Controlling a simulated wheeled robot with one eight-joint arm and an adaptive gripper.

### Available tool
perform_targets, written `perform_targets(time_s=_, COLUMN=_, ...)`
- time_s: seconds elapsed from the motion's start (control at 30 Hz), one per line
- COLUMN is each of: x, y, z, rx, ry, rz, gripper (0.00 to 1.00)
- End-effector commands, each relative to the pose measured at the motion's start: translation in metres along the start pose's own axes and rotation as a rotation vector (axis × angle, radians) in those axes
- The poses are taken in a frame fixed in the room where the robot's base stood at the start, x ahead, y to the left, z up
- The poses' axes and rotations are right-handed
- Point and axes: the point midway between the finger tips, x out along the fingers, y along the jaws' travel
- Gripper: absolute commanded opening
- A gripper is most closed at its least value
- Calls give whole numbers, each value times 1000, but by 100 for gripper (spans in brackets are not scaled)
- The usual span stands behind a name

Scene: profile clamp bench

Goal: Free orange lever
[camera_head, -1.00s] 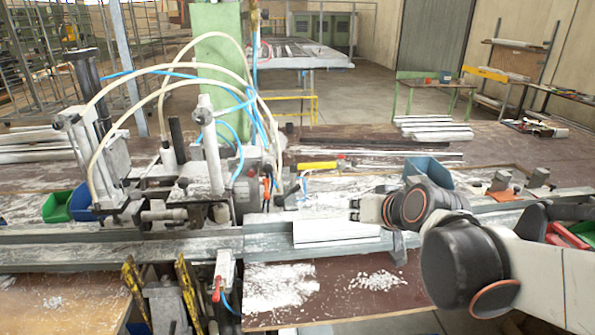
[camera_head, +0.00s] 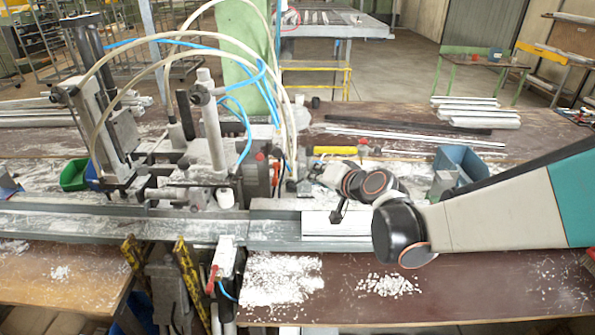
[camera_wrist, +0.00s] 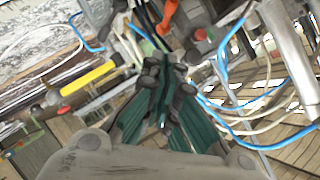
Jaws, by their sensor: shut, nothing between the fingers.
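An orange lever (camera_wrist: 167,17) shows at the top of the wrist view, upright among dark metal parts and a blue hose. In the head view a small orange-red lever (camera_head: 276,173) stands on the clamp unit, just left of my gripper (camera_head: 314,172). My gripper also shows in the wrist view (camera_wrist: 172,66), with green-lined fingers closed together and nothing between them. Its fingertips appear a little below the lever in that picture, apart from it as far as I can tell. The lever's base is hidden by clutter.
Blue and cream hoses (camera_wrist: 222,65) run close to the fingers. A yellow cylinder (camera_head: 335,150) lies behind my gripper. A white profile (camera_head: 335,223) sits on the rail below it. A blue bin (camera_head: 462,162) stands to the right. Another red lever (camera_head: 211,279) hangs at the front.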

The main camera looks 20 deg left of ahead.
Motion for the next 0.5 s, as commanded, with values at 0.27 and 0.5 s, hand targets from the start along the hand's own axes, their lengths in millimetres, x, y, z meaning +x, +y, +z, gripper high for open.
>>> perform_targets(time_s=0.27, x=2, y=-2, z=3, rx=15, ry=-6, rz=-9, gripper=0)
perform_targets(time_s=0.5, x=9, y=-2, z=4, rx=13, ry=-6, rz=-9, gripper=0)
